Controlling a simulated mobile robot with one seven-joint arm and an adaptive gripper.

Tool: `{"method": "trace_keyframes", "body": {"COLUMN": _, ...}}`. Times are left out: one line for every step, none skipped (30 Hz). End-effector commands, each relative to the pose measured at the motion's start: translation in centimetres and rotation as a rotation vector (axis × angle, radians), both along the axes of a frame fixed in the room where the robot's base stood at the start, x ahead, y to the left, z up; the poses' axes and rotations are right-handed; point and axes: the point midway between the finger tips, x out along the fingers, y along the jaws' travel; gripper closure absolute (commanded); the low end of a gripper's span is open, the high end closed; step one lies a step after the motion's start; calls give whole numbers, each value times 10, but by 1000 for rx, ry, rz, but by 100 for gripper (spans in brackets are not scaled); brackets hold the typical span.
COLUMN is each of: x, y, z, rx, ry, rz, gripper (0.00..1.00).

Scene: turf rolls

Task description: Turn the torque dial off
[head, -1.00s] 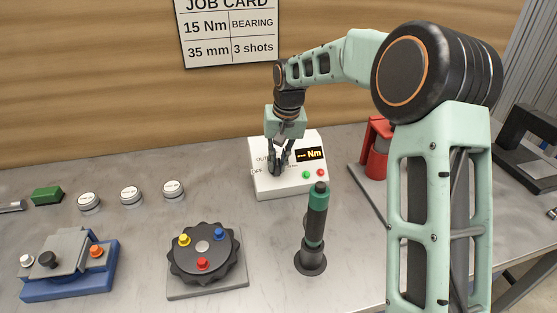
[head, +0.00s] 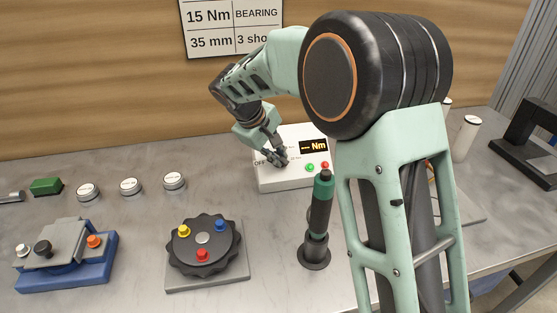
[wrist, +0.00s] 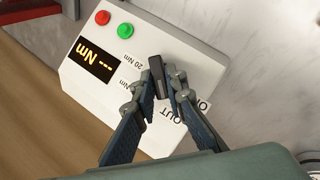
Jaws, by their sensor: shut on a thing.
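The torque controller is a white box (head: 265,182) at the back of the bench, with a lit display (head: 313,147) reading dashes and "Nm". In the wrist view the box (wrist: 90,95) shows "20 Nm" and "OUT" labels around the dial; another label is partly hidden by a finger. The torque dial (wrist: 156,72) is a dark narrow knob on the box's face. My gripper (head: 279,159) is tilted over the box, and its fingers (wrist: 163,88) are shut on the dial from both sides. In the head view the fingers hide the dial.
A green and black driver (head: 319,215) stands upright just in front of the box. A black round fixture (head: 203,243) with coloured knobs, a blue-based fixture (head: 65,262) and several white-topped pucks (head: 131,186) lie left. White cylinders (head: 467,137) stand right, behind my arm.

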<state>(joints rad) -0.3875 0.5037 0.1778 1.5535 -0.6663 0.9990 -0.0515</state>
Motion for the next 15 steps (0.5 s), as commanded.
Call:
{"method": "trace_keyframes", "body": {"x": 0, "y": 3, "z": -3, "rx": -28, "ry": -14, "rz": 38, "gripper": 100}}
{"method": "trace_keyframes", "body": {"x": 0, "y": 2, "z": -3, "rx": -46, "ry": -20, "rz": 59, "gripper": 100}}
{"method": "trace_keyframes", "body": {"x": 0, "y": 3, "z": -3, "rx": -70, "ry": -28, "rz": 88, "gripper": 100}}
{"method": "trace_keyframes", "body": {"x": -1, "y": 3, "z": -4, "rx": -88, "ry": -32, "rz": 109, "gripper": 100}}
{"method": "trace_keyframes", "body": {"x": -1, "y": 3, "z": -4, "rx": -108, "ry": -37, "rz": 131, "gripper": 100}}
{"method": "trace_keyframes", "body": {"x": -2, "y": 4, "z": -4, "rx": -131, "ry": -44, "rz": 159, "gripper": 100}}
{"method": "trace_keyframes", "body": {"x": -2, "y": 3, "z": -5, "rx": -150, "ry": -50, "rz": 180, "gripper": 100}}
{"method": "trace_keyframes", "body": {"x": -2, "y": 3, "z": -5, "rx": -168, "ry": -55, "rz": 200, "gripper": 100}}
{"method": "trace_keyframes", "body": {"x": -2, "y": 3, "z": -5, "rx": -192, "ry": -61, "rz": 229, "gripper": 100}}
{"method": "trace_keyframes", "body": {"x": -2, "y": 3, "z": -6, "rx": -210, "ry": -67, "rz": 249, "gripper": 100}}
{"method": "trace_keyframes", "body": {"x": -3, "y": 3, "z": -6, "rx": -228, "ry": -72, "rz": 269, "gripper": 100}}
{"method": "trace_keyframes", "body": {"x": -3, "y": 3, "z": -6, "rx": -252, "ry": -79, "rz": 297, "gripper": 100}}
{"method": "trace_keyframes", "body": {"x": -3, "y": 4, "z": -6, "rx": -268, "ry": -83, "rz": 316, "gripper": 100}}
{"method": "trace_keyframes", "body": {"x": -3, "y": 4, "z": -6, "rx": -285, "ry": -89, "rz": 335, "gripper": 100}}
{"method": "trace_keyframes", "body": {"x": -4, "y": 4, "z": -7, "rx": -306, "ry": -94, "rz": 361, "gripper": 100}}
